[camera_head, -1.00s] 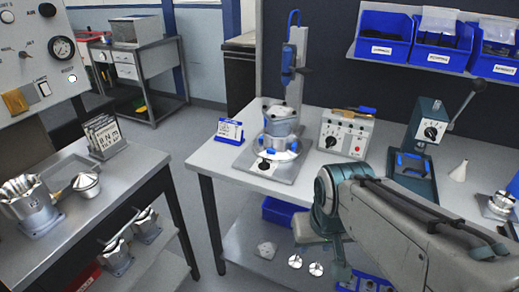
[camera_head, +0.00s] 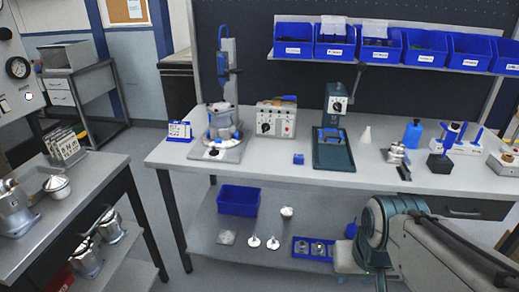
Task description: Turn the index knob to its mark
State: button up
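Several dark knobs show on the bench, and I cannot tell which is the index knob. One knob (camera_head: 213,152) is on the front of the base plate of a fixture holding a metal housing (camera_head: 221,122). Another knob (camera_head: 265,127) is on a beige control box (camera_head: 282,119), and a third dial (camera_head: 337,105) is on the green press (camera_head: 335,130). Their marks are too small to read. My gripper (camera_head: 348,258) is low at the right, in front of the bench and apart from all knobs. Its fingers are mostly hidden by my arm.
The bench top (camera_head: 285,172) is clear along its front left. A small blue block (camera_head: 298,158), a white cone (camera_head: 366,134) and a blue bottle (camera_head: 412,133) stand on it. Blue bins (camera_head: 293,38) hang above. The lower shelf holds a blue crate (camera_head: 238,200). Another table is left.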

aim_at(213, 152)
jog(key=z, duration=0.45)
jog(key=k, duration=0.1)
jog(key=u, duration=1.6)
jog(key=i, duration=1.8)
jog(key=z, duration=0.7)
